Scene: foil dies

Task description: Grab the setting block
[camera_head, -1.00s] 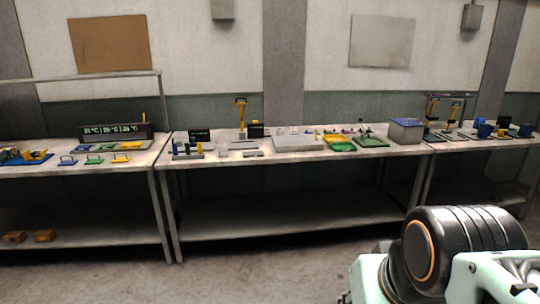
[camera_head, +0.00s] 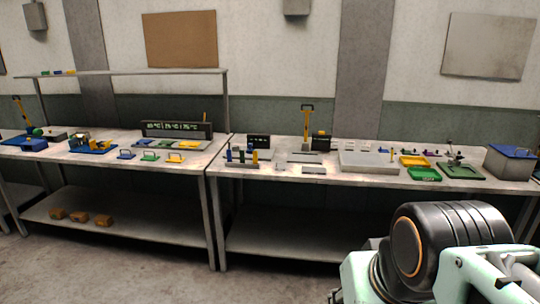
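I cannot tell for sure which item is the setting block. Small flat grey pieces lie on the middle bench, among them a grey bar (camera_head: 314,170) near the front edge and another grey piece (camera_head: 303,157) behind it. A large flat grey plate (camera_head: 367,161) lies to their right. All are too small to make out well. Part of my arm shows at the lower right, well in front of the benches; my gripper's fingers are not in view.
The middle bench (camera_head: 225,187) also holds a yellow tray (camera_head: 414,161), a green tray (camera_head: 424,174) and a grey box with a blue lid (camera_head: 510,163). The left bench carries a digital display (camera_head: 177,130) and small coloured handled plates. Open floor (camera_head: 120,262) lies in front.

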